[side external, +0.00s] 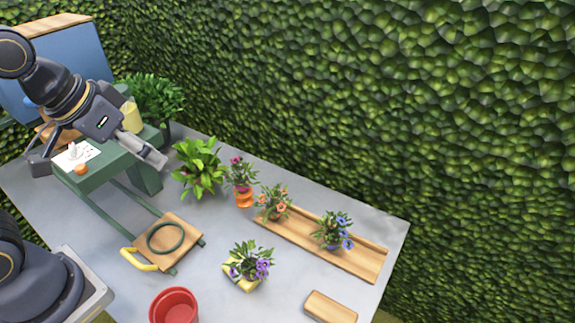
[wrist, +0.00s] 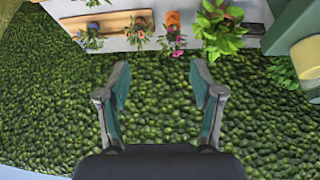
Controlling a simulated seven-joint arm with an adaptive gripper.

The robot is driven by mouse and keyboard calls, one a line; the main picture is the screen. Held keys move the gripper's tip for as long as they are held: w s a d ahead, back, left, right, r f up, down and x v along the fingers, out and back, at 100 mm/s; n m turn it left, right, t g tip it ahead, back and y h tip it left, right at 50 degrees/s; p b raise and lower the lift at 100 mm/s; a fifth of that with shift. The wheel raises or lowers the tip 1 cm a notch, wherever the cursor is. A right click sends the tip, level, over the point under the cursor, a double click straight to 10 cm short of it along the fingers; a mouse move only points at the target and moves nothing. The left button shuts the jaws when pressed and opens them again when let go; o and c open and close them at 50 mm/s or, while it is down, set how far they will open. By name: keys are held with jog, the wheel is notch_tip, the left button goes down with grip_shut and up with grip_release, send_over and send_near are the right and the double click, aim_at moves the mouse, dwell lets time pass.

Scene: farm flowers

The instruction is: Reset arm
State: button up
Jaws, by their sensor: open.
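My gripper (wrist: 162,82) is open and empty in the wrist view, with nothing between its fingers. In the side external view my gripper (side external: 98,160) is at the left, raised near a green stand, with its fingers spread apart. The arm reaches in from the upper left corner of that view.
On the grey table (side external: 320,226) are a wooden tray (side external: 362,264) with orange and blue flowers, a purple-flowered pot (side external: 250,262), a red pot (side external: 173,304), a wooden block (side external: 330,307) and a green stand (side external: 147,178). A leafy hedge (side external: 400,90) stands behind.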

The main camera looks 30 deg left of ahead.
jog(key=shift+n+y, duration=0.4)
jog(key=shift+y, duration=0.1)
jog(key=s+a+r, duration=0.1)
jog(key=s, duration=0.1)
jog(key=s+a+r, duration=0.1)
jog(key=shift+s+a+r, duration=0.35)
jog(key=shift+a+r, duration=0.05)
